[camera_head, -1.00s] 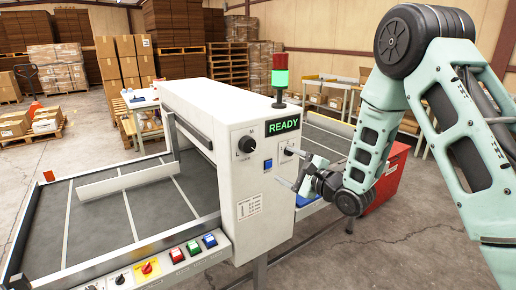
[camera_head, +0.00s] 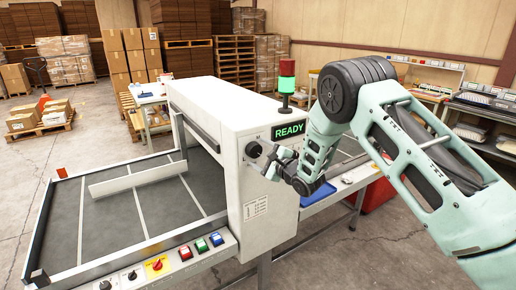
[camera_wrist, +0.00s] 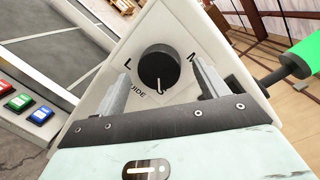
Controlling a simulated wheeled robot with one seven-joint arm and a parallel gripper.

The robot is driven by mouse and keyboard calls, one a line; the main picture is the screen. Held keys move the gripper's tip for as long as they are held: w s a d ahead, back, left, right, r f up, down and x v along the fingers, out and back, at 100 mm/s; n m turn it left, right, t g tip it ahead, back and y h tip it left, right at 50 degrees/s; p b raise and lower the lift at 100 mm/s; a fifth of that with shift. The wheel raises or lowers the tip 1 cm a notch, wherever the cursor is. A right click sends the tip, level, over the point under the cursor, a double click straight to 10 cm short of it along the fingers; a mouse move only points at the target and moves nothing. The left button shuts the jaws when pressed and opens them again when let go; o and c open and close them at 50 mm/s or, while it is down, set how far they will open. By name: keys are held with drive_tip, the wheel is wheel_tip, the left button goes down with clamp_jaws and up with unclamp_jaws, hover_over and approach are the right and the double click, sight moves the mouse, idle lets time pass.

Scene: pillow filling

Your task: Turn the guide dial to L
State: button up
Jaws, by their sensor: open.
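The guide dial (camera_head: 253,149) is a round black knob on the white end panel of the machine, below and left of the lit READY display (camera_head: 286,131). In the wrist view the dial (camera_wrist: 155,66) sits between and just beyond my two fingers. A letter L is printed to its left, another letter partly shows to its right, and the word GUIDE is partly visible below it. A small white mark shows at the dial's lower edge. My gripper (camera_wrist: 161,80) is open and empty, with its fingers on either side of the dial; contact cannot be told.
The machine's tray (camera_head: 140,215) extends left. Red, green and blue buttons (camera_head: 201,246) and a yellow-backed red knob (camera_head: 157,264) line its front rail. A signal tower (camera_head: 287,84) stands on top with its green part lit. Boxes and pallets are behind.

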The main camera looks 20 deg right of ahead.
drive_tip(key=shift+x, duration=0.9)
drive_tip(key=c, duration=1)
